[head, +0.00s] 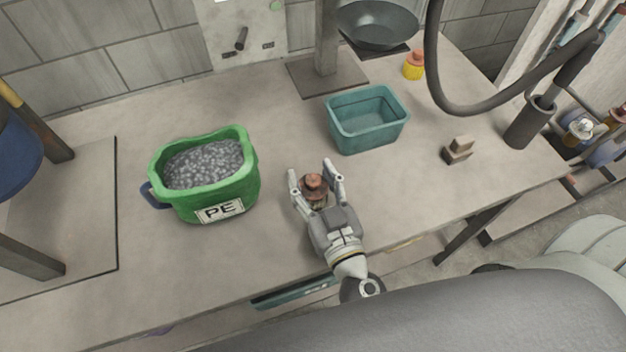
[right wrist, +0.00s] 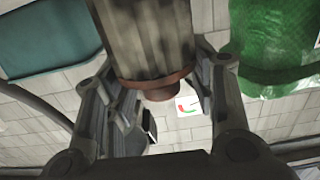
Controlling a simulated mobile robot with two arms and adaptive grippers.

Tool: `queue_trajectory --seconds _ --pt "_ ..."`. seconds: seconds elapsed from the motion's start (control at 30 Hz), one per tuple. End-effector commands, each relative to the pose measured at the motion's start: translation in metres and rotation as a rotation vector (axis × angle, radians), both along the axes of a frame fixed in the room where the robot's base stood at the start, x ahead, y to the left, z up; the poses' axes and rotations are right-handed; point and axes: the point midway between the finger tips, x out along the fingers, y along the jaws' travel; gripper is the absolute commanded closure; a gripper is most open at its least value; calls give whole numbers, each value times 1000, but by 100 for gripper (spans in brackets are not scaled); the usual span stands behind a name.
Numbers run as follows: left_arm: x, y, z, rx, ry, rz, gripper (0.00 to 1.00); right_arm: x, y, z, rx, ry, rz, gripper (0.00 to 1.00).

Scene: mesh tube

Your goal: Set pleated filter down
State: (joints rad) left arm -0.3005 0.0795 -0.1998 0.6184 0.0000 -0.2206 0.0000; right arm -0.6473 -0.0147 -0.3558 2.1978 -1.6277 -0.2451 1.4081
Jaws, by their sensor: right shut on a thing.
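The pleated filter (head: 314,186) is a short cylinder with a brown end cap, between the fingers of my right gripper (head: 318,179) in the head view. In the right wrist view the pleated filter (right wrist: 145,40) shows a grey ribbed side and a brown cap with a small knob. The fingers of my right gripper (right wrist: 158,95) are shut on it, one on each side. In the head view it is over the front middle of the table (head: 275,125); I cannot tell whether it touches the top. My left gripper is not in view.
A green bin (head: 249,180) marked PE, full of grey pellets, stands left of my right gripper. A teal bin (head: 370,138) stands behind it to the right. A small brown block (head: 458,150) and a yellow bottle (head: 413,70) are farther right. Clear table lies between the bins.

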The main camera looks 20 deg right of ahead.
Motion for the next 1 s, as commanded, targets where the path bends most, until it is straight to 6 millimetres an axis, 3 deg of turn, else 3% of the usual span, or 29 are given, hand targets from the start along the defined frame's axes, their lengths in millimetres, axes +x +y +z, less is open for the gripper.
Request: queue_trajectory --seconds 0.03,0.07,0.23,0.57,0.83,0.9,1.0 --pt "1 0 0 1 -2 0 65 -1 0 -5 -2 10 1 73" --pt "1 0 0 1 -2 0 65 -1 0 -6 -2 12 1 48" --pt "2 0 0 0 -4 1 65 -2 0 -8 -3 15 1 27" --pt "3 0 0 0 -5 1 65 -2 0 -8 -4 17 1 27" --pt "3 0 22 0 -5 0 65 -2 0 9 -5 17 1 27" --pt "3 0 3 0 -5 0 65 -11 0 -2 -3 16 2 27" --pt "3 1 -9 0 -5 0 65 -24 -1 0 -1 13 2 27"
